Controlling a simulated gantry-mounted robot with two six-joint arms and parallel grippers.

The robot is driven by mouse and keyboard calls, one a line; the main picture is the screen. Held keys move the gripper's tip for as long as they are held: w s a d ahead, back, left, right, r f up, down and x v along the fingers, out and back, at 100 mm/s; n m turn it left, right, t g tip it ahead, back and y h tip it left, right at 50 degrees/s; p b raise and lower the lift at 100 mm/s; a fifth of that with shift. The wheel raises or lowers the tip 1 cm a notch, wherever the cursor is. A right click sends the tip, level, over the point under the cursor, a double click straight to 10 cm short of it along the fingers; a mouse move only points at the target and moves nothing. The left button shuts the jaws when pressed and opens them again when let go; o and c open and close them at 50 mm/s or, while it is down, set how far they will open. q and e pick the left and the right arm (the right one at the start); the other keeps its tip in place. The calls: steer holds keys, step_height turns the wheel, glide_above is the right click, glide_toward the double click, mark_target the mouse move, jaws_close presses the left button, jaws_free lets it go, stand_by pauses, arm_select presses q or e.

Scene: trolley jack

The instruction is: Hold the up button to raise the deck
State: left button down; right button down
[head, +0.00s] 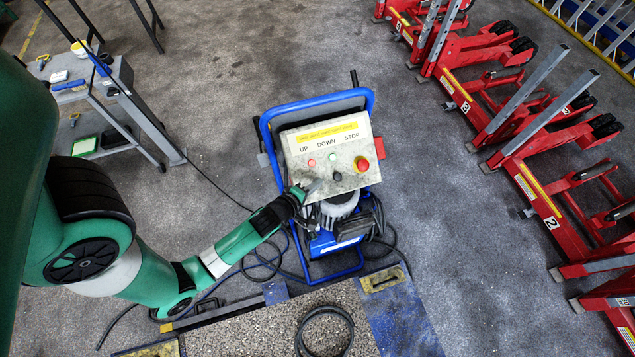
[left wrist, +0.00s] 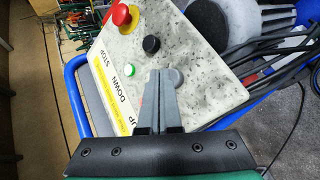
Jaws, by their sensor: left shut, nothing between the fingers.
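The control panel (head: 330,150) is a light, speckled box labelled UP, DOWN and STOP on a blue-framed unit. A red light (head: 312,162) sits under UP, a green light (head: 333,157) and a black button (head: 338,176) under DOWN, and a red stop knob (head: 361,164) under STOP. My left gripper (head: 316,185) is shut and empty, its tips at the panel's lower left. In the left wrist view, the fingers (left wrist: 163,74) lie beside a grey button (left wrist: 178,78) in the UP column, partly covering it. Whether they touch it I cannot tell. My right gripper is out of view.
The blue frame (head: 370,100) surrounds the panel, with a motor (head: 338,207) and black cables below. A speckled deck (head: 250,330) lies in front, with a cable loop on it. Red numbered jacks (head: 520,150) stand at right. A grey tool cart (head: 120,75) is at left.

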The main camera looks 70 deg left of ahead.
arm_select(q)
steer(key=shift+a+f, duration=0.3)
steer(key=shift+f, duration=0.15)
stand_by(0.8)
stand_by(3.4)
steer(key=shift+d+r, duration=0.55)
steer(key=shift+r, duration=0.25)
steer(key=shift+d+r+p, duration=0.25)
steer(key=shift+d+r, duration=0.55)
steer(key=shift+r, duration=0.2)
steer(key=shift+d+r+p, duration=0.2)
steer(key=shift+d+r, duration=0.55)
steer(key=shift+r, duration=0.2)
